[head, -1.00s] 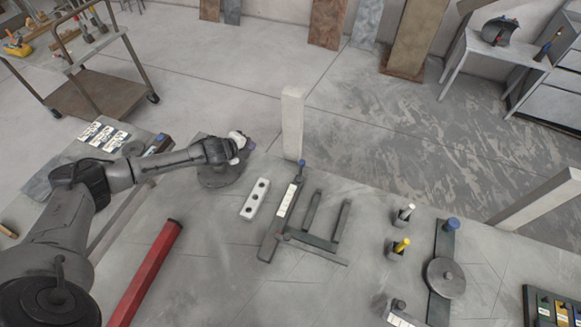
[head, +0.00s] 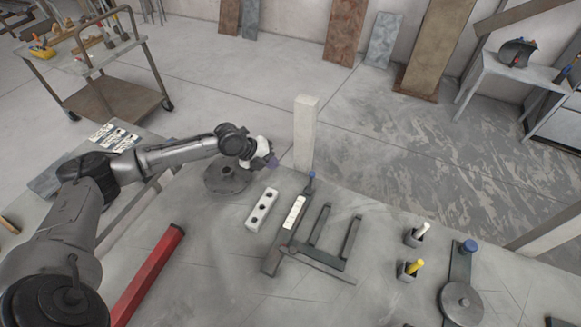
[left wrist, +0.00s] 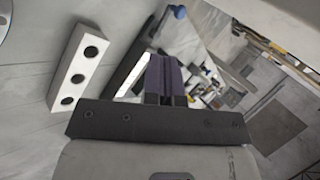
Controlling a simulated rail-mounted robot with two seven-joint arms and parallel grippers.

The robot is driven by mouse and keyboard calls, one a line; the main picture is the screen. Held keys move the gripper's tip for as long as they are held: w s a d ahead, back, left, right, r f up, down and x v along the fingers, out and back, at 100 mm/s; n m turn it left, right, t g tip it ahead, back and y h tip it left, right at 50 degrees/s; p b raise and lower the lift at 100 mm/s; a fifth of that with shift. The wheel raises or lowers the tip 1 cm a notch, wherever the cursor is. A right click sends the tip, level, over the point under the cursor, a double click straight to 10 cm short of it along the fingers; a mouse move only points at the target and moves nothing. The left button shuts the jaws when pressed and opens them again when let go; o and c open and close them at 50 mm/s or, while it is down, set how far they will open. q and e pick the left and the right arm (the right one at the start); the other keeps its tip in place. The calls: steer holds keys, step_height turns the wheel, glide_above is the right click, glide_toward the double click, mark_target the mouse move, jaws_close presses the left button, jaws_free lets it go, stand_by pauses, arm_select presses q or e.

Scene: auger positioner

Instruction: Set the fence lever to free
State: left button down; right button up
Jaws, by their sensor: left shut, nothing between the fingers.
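A blue-knobbed lever (head: 311,180) stands at the far end of a dark bar (head: 277,255) with a white label strip (head: 294,212). I take it to be the fence lever; its setting is too small to read. In the left wrist view a blue knob (left wrist: 178,11) shows near the top, beyond the fingers. My left gripper (head: 272,160) is to the left of the lever, apart from it. Its purple fingers (left wrist: 165,78) are shut and empty. My right gripper is in neither view.
A pale post (head: 305,135) rises just behind the lever. A white block with holes (head: 262,210) lies left of the bar, and a dark fork-shaped frame (head: 349,243) lies right. A round grey disc (head: 228,178) sits below my left wrist. A red beam (head: 148,272) lies in front.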

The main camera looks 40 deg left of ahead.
mark_target(310, 174)
arm_select(q)
steer(key=b+x, duration=0.1)
steer(key=x, duration=0.8)
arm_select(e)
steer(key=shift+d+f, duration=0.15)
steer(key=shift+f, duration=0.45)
arm_select(q)
steer(key=shift+w+d+f, duration=0.25)
steer(key=shift+w+d, duration=0.2)
steer(key=shift+w, duration=0.15)
steer(key=shift+w+d+f, duration=0.2)
steer(key=shift+w+d, duration=0.25)
steer(key=shift+w, duration=0.1)
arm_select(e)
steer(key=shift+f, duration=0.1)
arm_select(q)
steer(key=shift+w+d+f, duration=0.15)
steer(key=shift+w+d, duration=0.2)
steer(key=shift+w, duration=0.2)
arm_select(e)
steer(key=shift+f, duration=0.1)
